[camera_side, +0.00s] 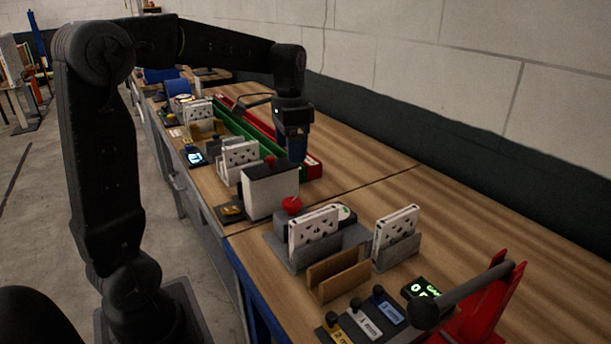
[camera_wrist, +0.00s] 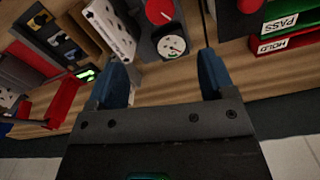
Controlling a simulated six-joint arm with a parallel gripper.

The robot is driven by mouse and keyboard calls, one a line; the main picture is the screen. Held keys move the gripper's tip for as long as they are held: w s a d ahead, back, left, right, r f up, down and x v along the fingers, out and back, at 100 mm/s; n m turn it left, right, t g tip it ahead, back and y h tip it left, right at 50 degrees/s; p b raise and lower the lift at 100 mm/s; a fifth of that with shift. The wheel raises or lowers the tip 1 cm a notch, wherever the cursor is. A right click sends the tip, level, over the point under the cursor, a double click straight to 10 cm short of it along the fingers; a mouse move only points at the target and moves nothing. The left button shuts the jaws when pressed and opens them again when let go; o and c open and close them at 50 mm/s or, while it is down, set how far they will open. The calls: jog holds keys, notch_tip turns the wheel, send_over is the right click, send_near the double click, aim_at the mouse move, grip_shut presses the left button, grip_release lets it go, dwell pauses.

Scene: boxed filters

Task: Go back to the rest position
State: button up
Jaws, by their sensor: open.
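My gripper (camera_side: 297,148) hangs from the arm above the wooden bench in the side view, beside a white box with a black top (camera_side: 270,190). In the wrist view my gripper (camera_wrist: 160,75) shows two blue fingers held wide apart with nothing between them. It is open and empty. White boxed filters stand in grey holders; one filter (camera_side: 314,230) is at the centre and another (camera_side: 397,228) is to its right. One filter (camera_wrist: 110,28) also shows at the top of the wrist view.
A round gauge (camera_wrist: 171,46) and a red knob (camera_wrist: 160,11) lie ahead of the fingers. Green PASS (camera_wrist: 288,25) and red HOLD (camera_wrist: 272,46) bins are at right. A red stand (camera_side: 482,308) is at the bench's near end. The bench along the wall (camera_side: 380,160) is clear.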

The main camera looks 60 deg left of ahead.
jog(key=s+d+f+n+t, duration=0.2)
jog(key=s+d+t, duration=0.3)
jog(key=s+d, duration=1)
jog(key=shift+s+t, duration=0.3)
jog(key=shift+s, duration=0.05)
jog(key=shift+r, duration=0.1)
jog(key=w+a+r+n+g+h, duration=0.1)
jog(key=w+a+r+n+g, duration=0.25)
jog(key=w+a+n, duration=0.55)
jog(key=n+g+h, duration=0.3)
jog(key=n, duration=0.4)
send_near(292, 201)
jog(key=x, duration=0.9)
jog(key=shift+f, duration=0.1)
jog(key=shift+c, duration=0.3)
